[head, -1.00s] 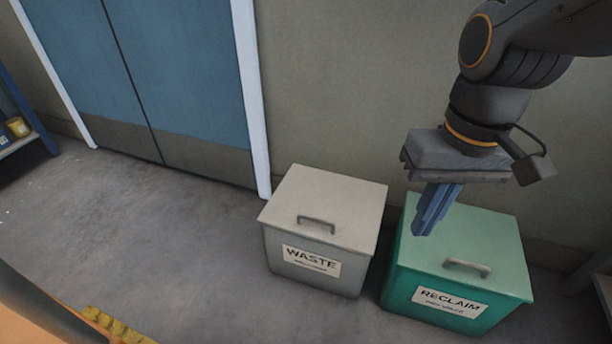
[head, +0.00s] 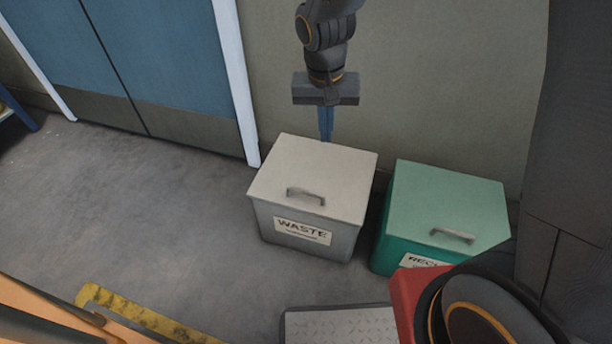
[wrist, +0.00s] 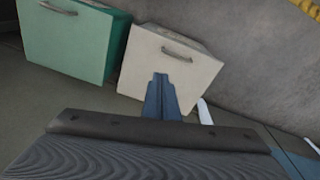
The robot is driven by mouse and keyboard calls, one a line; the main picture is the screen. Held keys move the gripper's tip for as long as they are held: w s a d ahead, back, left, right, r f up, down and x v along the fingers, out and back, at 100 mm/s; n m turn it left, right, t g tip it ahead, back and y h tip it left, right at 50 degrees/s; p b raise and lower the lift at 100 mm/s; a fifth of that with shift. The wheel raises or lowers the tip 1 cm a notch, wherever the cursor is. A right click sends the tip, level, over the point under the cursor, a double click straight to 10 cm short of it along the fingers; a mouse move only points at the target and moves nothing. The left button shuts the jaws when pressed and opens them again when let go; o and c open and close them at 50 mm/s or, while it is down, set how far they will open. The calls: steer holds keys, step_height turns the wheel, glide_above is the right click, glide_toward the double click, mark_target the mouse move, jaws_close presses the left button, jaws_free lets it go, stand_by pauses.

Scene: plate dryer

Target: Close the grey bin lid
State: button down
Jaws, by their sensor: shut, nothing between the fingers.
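The grey bin (head: 304,238), labelled WASTE, stands on the floor by the wall. Its pale lid (head: 325,170) lies flat on top with no visible gap, its grey handle (head: 306,194) near the front edge. The lid also shows in the wrist view (wrist: 165,65). My gripper (head: 326,138) points down with its blue fingers together and empty. Its tips appear at the lid's back edge, near the wall; I cannot tell whether they touch. In the wrist view the fingers (wrist: 161,80) overlap the near edge of the lid.
The green bin (head: 445,200), lid closed, stands close to the right of the grey one. The wall (head: 440,80) is right behind both. A blue door (head: 170,60) with a white frame is at left. Floor at left is clear; a metal plate (head: 340,325) lies in front.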

steer(key=w+a+f+m+p, duration=0.1)
steer(key=w+a+f, duration=0.1)
steer(key=w+f, duration=0.35)
steer(key=w+a+f+m+p, duration=0.1)
steer(key=w+a+f+m, duration=0.1)
steer(key=f, duration=0.6)
steer(key=b, duration=0.1)
glide_above(305, 192)
steer(key=w, duration=0.2)
step_height(305, 192, down, 12)
steer(key=r, duration=0.1)
steer(key=shift+s+d+f+b, duration=0.1)
steer(key=shift+s+f+b, duration=0.2)
steer(key=shift+f, duration=0.25)
steer(key=shift+s+d+f+b, duration=0.1)
steer(key=shift+s+f+b, duration=0.15)
steer(key=shift+f, duration=0.3)
steer(key=shift+f+b, duration=0.45)
steer(key=shift+b, duration=0.2)
steer(key=shift+s+a+f+b, duration=0.2)
steer(key=shift+f+b, duration=0.3)
steer(key=shift+b, duration=0.35)
steer(key=shift+s+a+f+t+b, duration=0.1)
steer(key=shift+s+f+t+b, duration=0.05)
steer(key=shift+s+t+b, duration=0.15)
